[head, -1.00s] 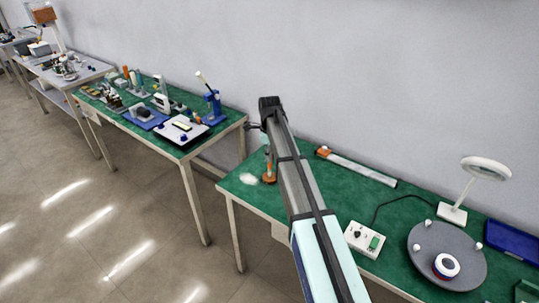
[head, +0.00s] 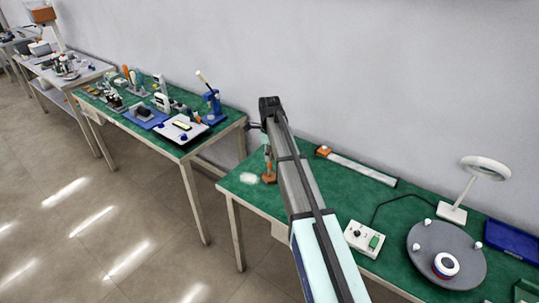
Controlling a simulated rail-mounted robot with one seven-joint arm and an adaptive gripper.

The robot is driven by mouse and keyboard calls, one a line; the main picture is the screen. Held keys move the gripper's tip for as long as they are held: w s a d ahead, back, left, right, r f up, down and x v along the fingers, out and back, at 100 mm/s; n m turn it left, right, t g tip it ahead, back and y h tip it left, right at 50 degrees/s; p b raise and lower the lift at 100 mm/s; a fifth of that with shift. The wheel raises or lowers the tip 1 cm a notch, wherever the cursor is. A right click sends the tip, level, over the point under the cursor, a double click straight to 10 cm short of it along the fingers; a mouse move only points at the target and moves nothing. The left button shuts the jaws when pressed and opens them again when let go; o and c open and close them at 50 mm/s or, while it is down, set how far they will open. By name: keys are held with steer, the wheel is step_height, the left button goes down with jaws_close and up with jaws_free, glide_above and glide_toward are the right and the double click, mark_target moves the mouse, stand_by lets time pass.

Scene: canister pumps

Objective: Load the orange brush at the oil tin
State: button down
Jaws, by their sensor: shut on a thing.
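My arm reaches over the left end of the nearer green bench (head: 235,186). My gripper is not clearly visible; it seems hidden behind my own arm link. A small orange item (head: 269,178) with a thin pale upright part stands at the arm's left edge, partly covered by it. I cannot tell whether it is the brush, the tin or a stand. A pale patch (head: 249,178) lies on the bench just left of it. The oil tin cannot be made out for certain.
A white control box (head: 363,238), a grey turntable (head: 420,238), a ring lamp (head: 486,167) and a blue tray (head: 510,240) stand to the right. A gap separates the crowded farther bench (head: 180,150).

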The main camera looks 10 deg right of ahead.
stand_by(0.5)
steer(key=shift+r+p, duration=1.95)
steer(key=shift+r, duration=1.5)
